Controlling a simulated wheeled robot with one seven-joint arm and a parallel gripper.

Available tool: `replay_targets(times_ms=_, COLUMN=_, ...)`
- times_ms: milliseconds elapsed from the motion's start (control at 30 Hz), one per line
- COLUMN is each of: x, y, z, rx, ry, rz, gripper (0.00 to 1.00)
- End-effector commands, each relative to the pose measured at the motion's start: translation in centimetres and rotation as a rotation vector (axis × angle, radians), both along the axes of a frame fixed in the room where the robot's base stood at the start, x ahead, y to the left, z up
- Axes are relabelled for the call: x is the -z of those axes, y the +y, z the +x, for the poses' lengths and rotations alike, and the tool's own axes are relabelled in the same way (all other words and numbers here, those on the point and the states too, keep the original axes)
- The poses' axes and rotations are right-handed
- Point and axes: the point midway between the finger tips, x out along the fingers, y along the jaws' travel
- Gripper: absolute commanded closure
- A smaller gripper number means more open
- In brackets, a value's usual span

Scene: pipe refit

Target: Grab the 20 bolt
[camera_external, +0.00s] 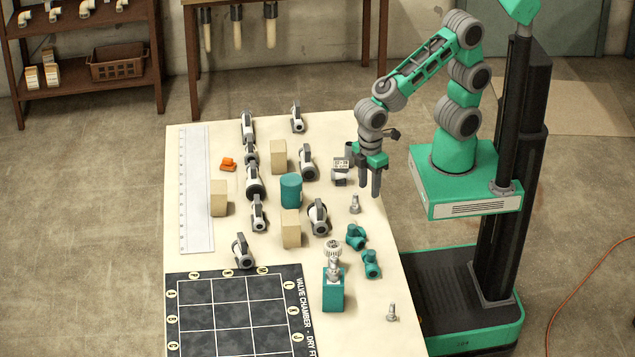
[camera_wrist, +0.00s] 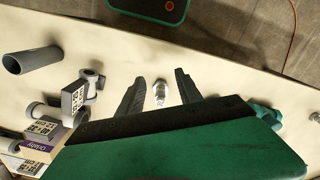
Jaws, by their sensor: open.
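A silver bolt (camera_external: 355,204) stands on the table near its right edge. In the wrist view the bolt (camera_wrist: 160,92) shows between my two fingers. My gripper (camera_external: 369,192) is open and points down, just above and to the right of that bolt in the outside view. The open fingers also show in the wrist view (camera_wrist: 158,84), with nothing touching them that I can see. A second silver bolt (camera_external: 392,312) stands near the front right of the table. No size mark is readable on either bolt.
Teal fittings (camera_external: 356,237) and a teal block (camera_external: 333,292) stand in front of the bolt. Labelled grey parts (camera_external: 340,170) stand just left of my gripper. A black grid mat (camera_external: 230,272) lies front left.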

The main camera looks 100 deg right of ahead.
Motion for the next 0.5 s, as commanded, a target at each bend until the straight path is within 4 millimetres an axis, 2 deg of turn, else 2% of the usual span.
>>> replay_targets(times_ms=67, x=-1.1, y=1.1, z=2.4, rx=-0.076, ry=-0.007, rz=0.006, gripper=0.58)
replay_targets(times_ms=100, x=-2.3, y=1.5, z=3.6, rx=-0.128, ry=-0.027, rz=0.014, gripper=0.58)
replay_targets(times_ms=167, x=-3.4, y=1.8, z=4.2, rx=-0.215, ry=-0.035, rz=0.018, gripper=0.58)
replay_targets(times_ms=300, x=-2.8, y=1.5, z=3.6, rx=-0.318, ry=-0.013, rz=0.012, gripper=0.58)
replay_targets(times_ms=500, x=-0.2, y=1.4, z=3.6, rx=-0.322, ry=-0.012, rz=0.012, gripper=0.58)
